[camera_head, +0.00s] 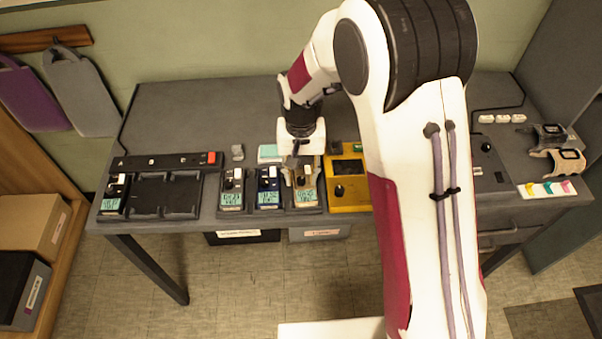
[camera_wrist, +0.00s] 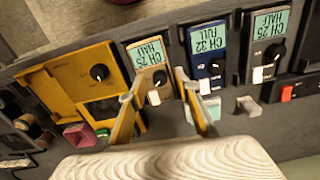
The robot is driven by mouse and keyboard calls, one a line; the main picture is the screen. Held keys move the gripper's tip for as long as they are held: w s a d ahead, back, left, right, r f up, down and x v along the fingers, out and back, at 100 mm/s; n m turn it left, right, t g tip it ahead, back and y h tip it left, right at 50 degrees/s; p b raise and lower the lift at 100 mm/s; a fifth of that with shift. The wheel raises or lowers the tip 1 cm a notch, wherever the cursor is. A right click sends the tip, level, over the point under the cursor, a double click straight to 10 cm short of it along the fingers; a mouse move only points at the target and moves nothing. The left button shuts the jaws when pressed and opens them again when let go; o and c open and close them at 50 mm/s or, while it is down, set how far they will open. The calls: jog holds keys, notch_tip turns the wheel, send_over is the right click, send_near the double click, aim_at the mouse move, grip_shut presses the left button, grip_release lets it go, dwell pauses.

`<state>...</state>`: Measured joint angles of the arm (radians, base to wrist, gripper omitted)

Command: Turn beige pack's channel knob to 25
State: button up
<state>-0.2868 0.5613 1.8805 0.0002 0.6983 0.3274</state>
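The beige pack (camera_wrist: 146,68) sits in the row of packs. Its lit display (camera_wrist: 147,52) appears upside down in the wrist view and seems to read CH 25 HALL. Its dark channel knob (camera_wrist: 158,77) lies below the display, with a pale switch (camera_wrist: 153,97) beside it. My gripper (camera_wrist: 160,76) is open, with one finger on each side of the knob and gaps showing between. In the head view my gripper (camera_head: 298,178) is over the beige pack (camera_head: 306,200) and hides part of it.
A blue pack (camera_head: 267,188) and a dark grey pack (camera_head: 232,190) stand left of the beige one in the head view. A yellow unit (camera_head: 349,195) stands close on its right. The back of the desk (camera_head: 200,110) is clear.

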grip_shut()
jog(key=shift+n, duration=0.9)
grip_release()
